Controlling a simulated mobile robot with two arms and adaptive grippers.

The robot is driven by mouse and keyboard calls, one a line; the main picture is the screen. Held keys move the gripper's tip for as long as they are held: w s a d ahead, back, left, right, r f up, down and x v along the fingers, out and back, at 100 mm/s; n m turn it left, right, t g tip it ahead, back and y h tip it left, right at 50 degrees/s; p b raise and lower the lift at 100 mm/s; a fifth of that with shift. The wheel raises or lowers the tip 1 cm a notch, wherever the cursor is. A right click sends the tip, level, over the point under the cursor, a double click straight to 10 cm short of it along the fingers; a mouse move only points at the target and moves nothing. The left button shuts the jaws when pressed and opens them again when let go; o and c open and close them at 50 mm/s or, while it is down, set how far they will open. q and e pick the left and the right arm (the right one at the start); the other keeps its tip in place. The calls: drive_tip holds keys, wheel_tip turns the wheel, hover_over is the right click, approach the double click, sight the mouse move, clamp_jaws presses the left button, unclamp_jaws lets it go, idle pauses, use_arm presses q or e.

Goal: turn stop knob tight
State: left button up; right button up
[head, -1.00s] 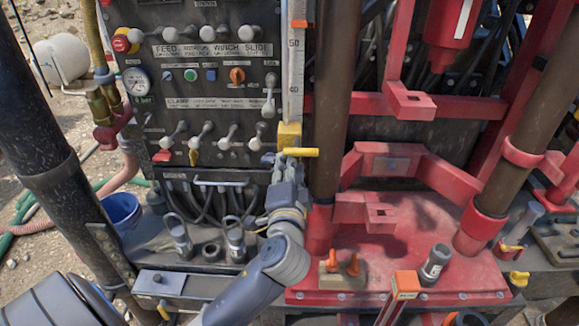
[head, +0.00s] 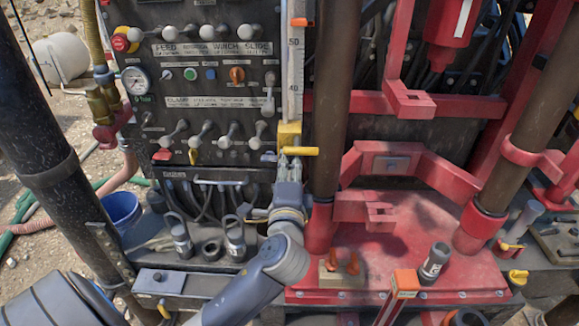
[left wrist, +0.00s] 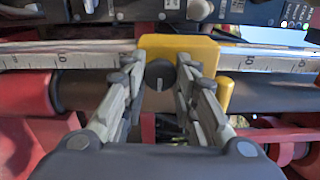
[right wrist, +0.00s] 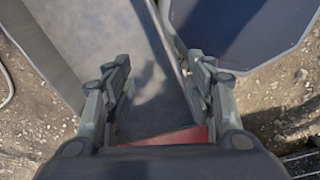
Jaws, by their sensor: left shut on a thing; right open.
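The stop knob (left wrist: 160,77) is a round black knob with a pale mark. It sits on the front of a yellow block (left wrist: 178,46) on the ruler scale (left wrist: 60,62). My left gripper (left wrist: 159,68) is shut on the knob, one finger on each side. In the head view the yellow block (head: 289,133) is low on the upright scale, with my left gripper (head: 290,160) just below and in front; the knob is hidden there. My right gripper (right wrist: 160,68) is open and empty, away from the knob.
A yellow bar (head: 301,151) sticks out right beside my left fingers. The lever panel (head: 205,100) stands to the left. A brown pipe (head: 336,100) stands close on the right. A red base plate (head: 400,250) carries small items.

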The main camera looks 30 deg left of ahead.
use_arm(q)
drive_tip(key=o, duration=1)
drive_tip(key=v, duration=0.8)
drive_tip(key=shift+f, duration=0.1)
drive_tip(key=shift+a, duration=0.1)
